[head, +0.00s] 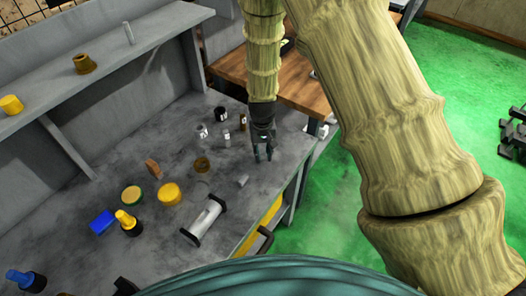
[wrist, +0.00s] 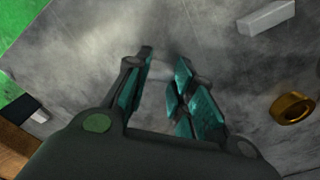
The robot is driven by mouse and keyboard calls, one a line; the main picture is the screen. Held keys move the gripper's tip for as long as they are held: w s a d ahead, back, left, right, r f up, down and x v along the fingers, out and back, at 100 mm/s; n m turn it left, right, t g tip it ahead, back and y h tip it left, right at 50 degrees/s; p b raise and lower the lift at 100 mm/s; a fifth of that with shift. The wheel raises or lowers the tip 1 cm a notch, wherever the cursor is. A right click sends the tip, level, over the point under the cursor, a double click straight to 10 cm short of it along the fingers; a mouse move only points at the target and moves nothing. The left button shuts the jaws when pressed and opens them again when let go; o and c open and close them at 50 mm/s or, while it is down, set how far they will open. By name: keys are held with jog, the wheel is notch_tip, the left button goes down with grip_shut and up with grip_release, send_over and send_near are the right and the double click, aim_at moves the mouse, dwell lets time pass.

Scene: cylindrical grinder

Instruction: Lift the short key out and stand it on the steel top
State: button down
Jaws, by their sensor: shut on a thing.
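My gripper (head: 263,156) points down over the grey steel top (head: 130,165), near its right edge. In the wrist view the fingers (wrist: 160,92) stand some way apart, with a pale grey piece (wrist: 154,100) between them. It looks like the short key, though it is hard to tell from the grey behind it. In the head view the fingers hide it. The gripper is shut on it. I cannot tell whether it is clear of the top. A small grey block (head: 243,180) lies apart from the gripper; it also shows in the wrist view (wrist: 265,17).
A brass ring (head: 201,164) stands left of the gripper. Small jars (head: 221,114) and slim pieces stand behind it to the left. A silver cylinder with black ends (head: 204,220) lies nearer me. A wooden bench (head: 295,85) adjoins behind; green floor lies right.

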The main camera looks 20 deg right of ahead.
aim_at(263, 154)
jog(key=shift+f, duration=0.3)
jog(key=c, duration=1.1)
grip_release()
jog(key=shift+c, duration=0.2)
jog(key=shift+r, duration=0.1)
notch_tip(263, 154, up, 12)
